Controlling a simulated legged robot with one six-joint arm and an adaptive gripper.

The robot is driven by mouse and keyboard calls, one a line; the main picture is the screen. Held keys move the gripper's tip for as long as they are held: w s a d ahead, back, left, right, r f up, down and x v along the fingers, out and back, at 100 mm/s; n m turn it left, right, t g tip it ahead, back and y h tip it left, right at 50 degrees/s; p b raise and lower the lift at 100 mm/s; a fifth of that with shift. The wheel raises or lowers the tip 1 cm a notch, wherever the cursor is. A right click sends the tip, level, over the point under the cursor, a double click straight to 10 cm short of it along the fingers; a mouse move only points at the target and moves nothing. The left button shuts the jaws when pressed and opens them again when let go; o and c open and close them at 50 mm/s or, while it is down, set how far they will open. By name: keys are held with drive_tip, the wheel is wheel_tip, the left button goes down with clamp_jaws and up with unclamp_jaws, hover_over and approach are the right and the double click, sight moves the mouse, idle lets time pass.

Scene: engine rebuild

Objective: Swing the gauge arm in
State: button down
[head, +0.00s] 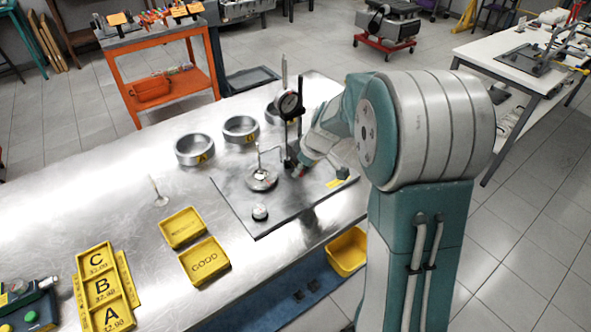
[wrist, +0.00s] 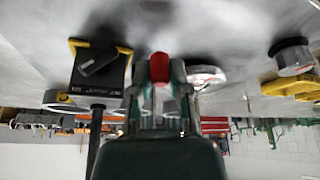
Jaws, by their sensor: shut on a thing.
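The dial gauge (head: 290,104) is black-rimmed and sits high on a dark upright post (head: 290,148) on the grey plate (head: 285,215). A bent, light rod (head: 259,158) stands over a round metal piece (head: 261,180) left of the post. My gripper (head: 299,171) reaches in from the right, low beside the post. In the wrist view, my gripper (wrist: 160,92) is shut on a red knob (wrist: 159,67). The black stand base (wrist: 100,68) with its dark lever is left of the fingers there. How the knob joins the gauge arm is hidden.
Three metal rings (head: 194,149) stand behind the plate. Yellow trays (head: 204,261) and the A-B-C rack (head: 101,287) lie left on the metal bench (head: 150,225). A small round metal piece (head: 260,212) is near the plate's front. A yellow bin (head: 347,251) is below the bench edge.

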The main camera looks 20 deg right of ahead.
drive_tip(key=shift+d+f+n, duration=0.15)
drive_tip(key=shift+d+n, duration=0.1)
drive_tip(key=shift+n, duration=0.15)
drive_tip(key=c, duration=0.6)
unclamp_jaws()
drive_tip(key=shift+d, duration=0.1)
drive_tip(key=shift+r, duration=0.3)
drive_tip(key=v, duration=1.1)
drive_tip(key=shift+w+d+r, duration=0.1)
drive_tip(key=shift+d+r, duration=0.05)
drive_tip(key=shift+d, duration=0.1)
